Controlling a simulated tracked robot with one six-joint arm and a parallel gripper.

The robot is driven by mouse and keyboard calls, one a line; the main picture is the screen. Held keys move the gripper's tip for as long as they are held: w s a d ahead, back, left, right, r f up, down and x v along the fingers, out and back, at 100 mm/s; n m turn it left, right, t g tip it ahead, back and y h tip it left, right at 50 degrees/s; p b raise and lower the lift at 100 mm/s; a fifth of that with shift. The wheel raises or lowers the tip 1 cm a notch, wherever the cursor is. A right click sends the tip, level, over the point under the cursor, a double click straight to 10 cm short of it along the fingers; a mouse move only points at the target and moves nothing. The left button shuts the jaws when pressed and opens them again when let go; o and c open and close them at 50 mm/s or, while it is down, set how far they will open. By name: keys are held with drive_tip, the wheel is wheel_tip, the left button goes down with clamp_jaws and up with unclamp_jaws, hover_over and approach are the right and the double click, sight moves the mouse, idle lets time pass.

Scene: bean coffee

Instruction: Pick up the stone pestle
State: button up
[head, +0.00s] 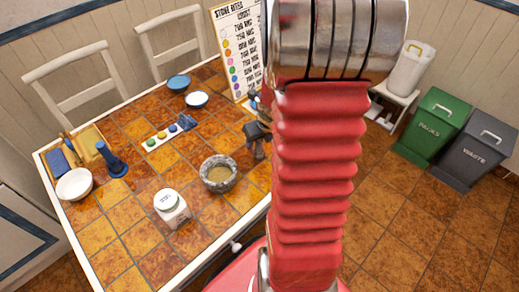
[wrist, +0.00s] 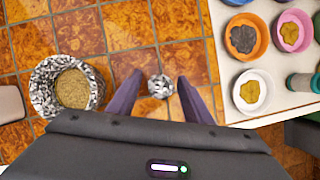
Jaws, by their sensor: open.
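The stone pestle (wrist: 160,86) is speckled grey and white. In the wrist view its rounded end shows between the two purple fingers of my gripper (wrist: 160,78), with a gap on both sides. My gripper is open and looks down on it. In the head view my gripper (head: 257,132) is partly hidden behind my red arm, right of the mortar, and I cannot make out the pestle clearly there. The speckled stone mortar (head: 219,174) stands on the tiled table with tan grounds inside. It also shows left of my gripper in the wrist view (wrist: 40,88).
A white lidded jar (head: 171,208) stands left of the mortar. Blue tools, bowls and a coloured strip (head: 164,137) lie farther back. A menu board (head: 238,48) stands at the far edge. In the wrist view, a white surface (wrist: 280,95) with small bowls is at the right.

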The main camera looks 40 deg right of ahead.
drive_tip(key=shift+c, duration=0.4)
clamp_jaws()
idle(0.9)
